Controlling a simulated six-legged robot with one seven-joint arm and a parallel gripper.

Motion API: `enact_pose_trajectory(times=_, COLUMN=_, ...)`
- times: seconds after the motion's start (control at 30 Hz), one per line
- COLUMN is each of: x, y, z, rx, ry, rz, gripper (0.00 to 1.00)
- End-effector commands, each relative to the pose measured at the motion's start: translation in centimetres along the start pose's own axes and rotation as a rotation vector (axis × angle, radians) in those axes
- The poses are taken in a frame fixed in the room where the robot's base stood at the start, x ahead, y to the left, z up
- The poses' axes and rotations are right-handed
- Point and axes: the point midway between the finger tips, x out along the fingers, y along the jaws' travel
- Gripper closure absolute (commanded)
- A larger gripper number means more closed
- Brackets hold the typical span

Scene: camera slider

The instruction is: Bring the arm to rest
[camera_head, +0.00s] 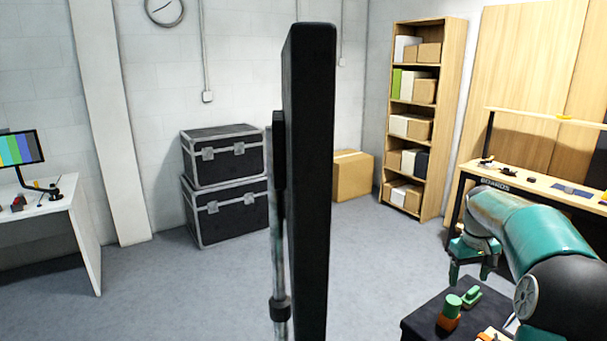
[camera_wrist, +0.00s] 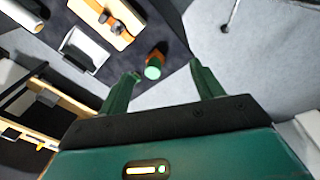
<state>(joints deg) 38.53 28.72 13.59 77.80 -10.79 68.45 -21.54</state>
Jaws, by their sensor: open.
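My arm (camera_head: 535,235) is teal and black and reaches in from the right in the head view. My gripper (camera_head: 472,274) points down beside a dark-topped table (camera_head: 425,318). In the wrist view my gripper (camera_wrist: 165,82) has its two green fingers spread apart with nothing held between them. Beyond the fingertips lies an orange and green object (camera_wrist: 153,67) on the dark table top, apart from the fingers. In the head view this object (camera_head: 450,312) stands upright near the gripper.
A tall black panel (camera_head: 308,180) stands close in the middle. A workbench (camera_head: 540,180) is at the right, a shelf (camera_head: 425,110) behind. Black cases (camera_head: 224,190) and a carton (camera_head: 352,177) stand by the wall. Floor at left is clear.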

Motion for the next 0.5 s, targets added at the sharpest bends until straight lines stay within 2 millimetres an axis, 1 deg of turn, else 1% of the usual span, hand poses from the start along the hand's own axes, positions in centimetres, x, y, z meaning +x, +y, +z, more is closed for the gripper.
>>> enact_pose_trajectory(times=0.03, x=-1.9, y=-2.2, z=0.3, rx=-0.014, ry=0.018, rz=0.014, gripper=0.34)
enact_pose_trajectory(times=0.1, x=-4.0, y=-5.0, z=1.2, rx=-0.023, ry=0.039, rz=0.028, gripper=0.34)
enact_pose_trajectory(times=0.17, x=-5.5, y=-7.2, z=2.1, rx=-0.029, ry=0.057, rz=0.039, gripper=0.34)
enact_pose_trajectory(times=0.2, x=-6.4, y=-8.7, z=2.8, rx=-0.031, ry=0.069, rz=0.044, gripper=0.34)
enact_pose_trajectory(times=0.27, x=-7.8, y=-10.8, z=4.0, rx=-0.035, ry=0.092, rz=0.051, gripper=0.34)
enact_pose_trajectory(times=0.3, x=-8.6, y=-12.1, z=4.9, rx=-0.035, ry=0.106, rz=0.054, gripper=0.34)
enact_pose_trajectory(times=0.37, x=-9.7, y=-14.0, z=6.3, rx=-0.038, ry=0.129, rz=0.059, gripper=0.34)
enact_pose_trajectory(times=0.4, x=-10.3, y=-15.3, z=7.3, rx=-0.038, ry=0.144, rz=0.059, gripper=0.34)
enact_pose_trajectory(times=0.47, x=-11.2, y=-17.1, z=8.9, rx=-0.038, ry=0.168, rz=0.058, gripper=0.34)
enact_pose_trajectory(times=0.5, x=-11.7, y=-18.2, z=10.0, rx=-0.036, ry=0.184, rz=0.057, gripper=0.34)
